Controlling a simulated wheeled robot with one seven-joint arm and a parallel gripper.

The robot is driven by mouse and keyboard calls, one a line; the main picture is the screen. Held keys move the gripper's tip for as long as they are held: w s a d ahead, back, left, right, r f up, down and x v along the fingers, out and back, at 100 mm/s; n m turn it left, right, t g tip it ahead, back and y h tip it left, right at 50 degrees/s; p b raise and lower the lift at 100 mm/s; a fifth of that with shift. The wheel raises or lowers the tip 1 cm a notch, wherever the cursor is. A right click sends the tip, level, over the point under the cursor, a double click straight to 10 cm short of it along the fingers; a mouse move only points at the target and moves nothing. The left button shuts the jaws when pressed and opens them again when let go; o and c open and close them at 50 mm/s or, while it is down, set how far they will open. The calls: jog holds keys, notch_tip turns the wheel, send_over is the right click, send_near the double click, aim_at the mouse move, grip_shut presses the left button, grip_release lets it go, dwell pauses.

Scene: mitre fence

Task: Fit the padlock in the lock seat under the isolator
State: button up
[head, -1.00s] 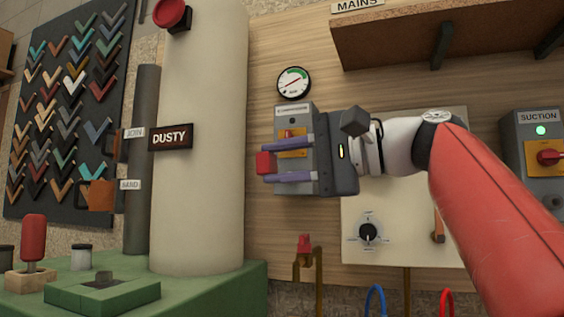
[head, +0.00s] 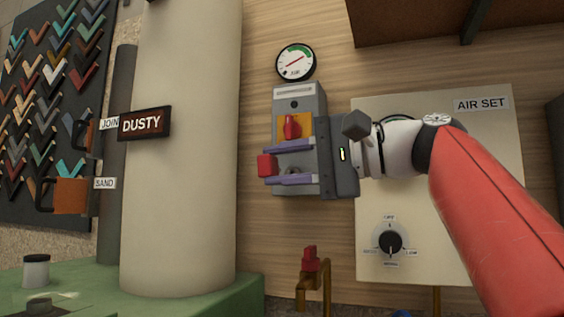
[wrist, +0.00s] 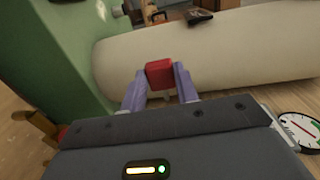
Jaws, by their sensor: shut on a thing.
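A red padlock (head: 267,165) is held at the tips of my gripper's purple fingers (head: 276,166). In the wrist view the padlock (wrist: 160,73) sits between the two fingers (wrist: 160,84), with part of its pale shackle below it. The grey isolator (head: 312,104) is on the wall panel, with a red knob (head: 291,127) on an orange plate. My fingers cross in front of the isolator's lower part, below the knob. A small dark grey round part shows between the fingers; I cannot tell whether it is the lock seat. Any contact is unclear.
An air gauge (head: 296,62) is above the isolator. A brass pipe with a red tap (head: 310,260) is below. The AIR SET panel (head: 480,200) is behind my arm.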

aim_at(300, 171)
jog(key=shift+w+d+p, duration=0.3)
jog(key=shift+w+p, duration=0.15)
jog(key=shift+w, duration=0.4)
jog(key=shift+w+d+p, duration=0.35)
jog(key=shift+w+p, duration=0.1)
jog(key=shift+w, duration=0.45)
jog(key=shift+w+d+p, duration=0.3)
jog(key=shift+w+p, duration=0.15)
jog(key=shift+w, duration=0.4)
jog(key=shift+w+d, duration=0.25)
jog(key=shift+w, duration=0.45)
jog(key=shift+w+d, duration=0.25)
jog(key=shift+w, duration=0.4)
dwell(2.9)
jog(key=o, duration=1.2)
jog(key=shift+d, duration=0.1)
jog(key=shift+v, duration=1.6)
